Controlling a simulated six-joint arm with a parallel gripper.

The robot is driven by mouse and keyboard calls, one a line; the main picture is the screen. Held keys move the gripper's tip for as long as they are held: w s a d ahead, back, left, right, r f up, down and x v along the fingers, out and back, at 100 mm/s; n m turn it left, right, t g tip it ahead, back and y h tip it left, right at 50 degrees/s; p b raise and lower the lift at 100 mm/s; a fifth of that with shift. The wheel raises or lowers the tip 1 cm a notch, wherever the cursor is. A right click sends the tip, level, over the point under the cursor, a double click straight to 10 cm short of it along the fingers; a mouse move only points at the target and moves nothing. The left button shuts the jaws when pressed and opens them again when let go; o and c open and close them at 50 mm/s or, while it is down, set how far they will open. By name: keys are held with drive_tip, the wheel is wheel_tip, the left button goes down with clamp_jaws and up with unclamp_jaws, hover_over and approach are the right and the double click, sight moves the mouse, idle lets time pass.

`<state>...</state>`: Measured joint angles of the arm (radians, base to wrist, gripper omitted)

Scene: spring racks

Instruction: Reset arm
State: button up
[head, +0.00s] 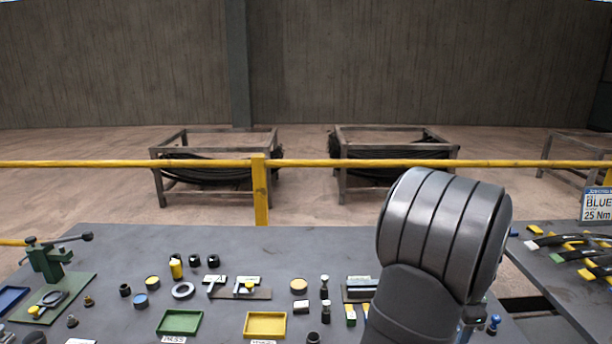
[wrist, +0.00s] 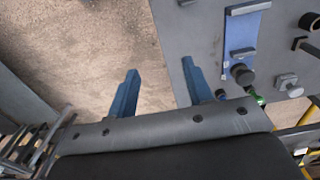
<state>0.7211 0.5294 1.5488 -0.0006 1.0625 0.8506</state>
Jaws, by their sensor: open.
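My gripper (wrist: 158,92) shows in the wrist view with two blue fingers standing well apart. Nothing is between them. Beyond the left finger and the gap lies bare floor (wrist: 90,45). The right finger is near the edge of a grey panel or table top (wrist: 205,30) that carries a blue plate (wrist: 240,35) and dark knobs. I cannot tell how far the fingers are from it. In the head view my thick grey arm rises at the right of the centre and hides part of the table; the gripper's fingers do not show there.
The grey table (head: 110,260) holds a green tray (head: 180,322), a yellow tray (head: 267,324), a green press (head: 48,262) and several small parts. A side table (head: 545,262) with black hoses stands at right. A yellow rail (head: 330,163) runs behind, before two metal racks (head: 215,150).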

drive_tip(key=w+d, duration=0.6)
drive_tip(key=w+a+f, duration=0.2)
drive_tip(key=w, duration=0.1)
drive_tip(key=w+a+f, duration=0.2)
drive_tip(key=w+f, duration=0.1)
drive_tip(key=w, duration=0.1)
drive_tip(key=w+a+f, duration=0.2)
drive_tip(key=w, duration=0.1)
drive_tip(key=shift+w+f, duration=0.25)
drive_tip(key=shift+f, duration=0.7)
drive_tip(key=shift+r, duration=0.3)
drive_tip(key=s+d+r, duration=0.2)
drive_tip(key=s+r, duration=0.6)
drive_tip(key=s, duration=0.6)
drive_tip(key=shift+r, duration=0.2)
